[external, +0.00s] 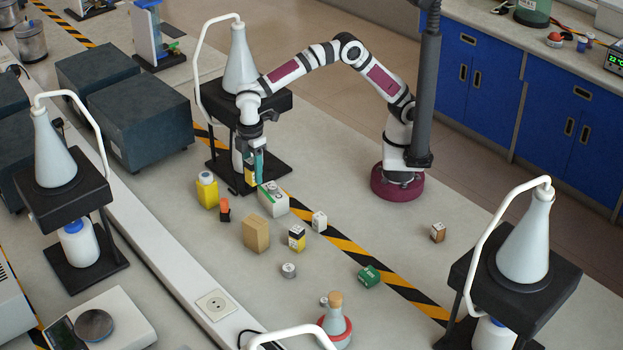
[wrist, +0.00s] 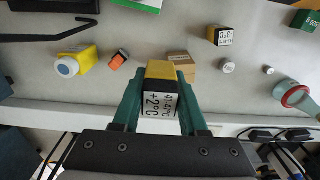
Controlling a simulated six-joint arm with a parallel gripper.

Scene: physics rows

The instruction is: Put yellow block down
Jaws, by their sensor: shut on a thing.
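My gripper (wrist: 160,100) is shut on a yellow block (wrist: 160,70) with a black band and a white printed label. The green fingers hold it from both sides in the wrist view. In the external view my gripper (external: 257,168) hangs in front of the back stand, and a sliver of the yellow block (external: 250,174) shows beside the fingers. It appears held above the bench; the exact height is unclear. A similar yellow, black and white block (external: 297,238) stands on the bench and also shows in the wrist view (wrist: 219,36).
Near my gripper are a white-green box (external: 273,200), a yellow bottle (external: 207,191), an orange-black item (external: 224,209) and a cardboard box (external: 256,234).

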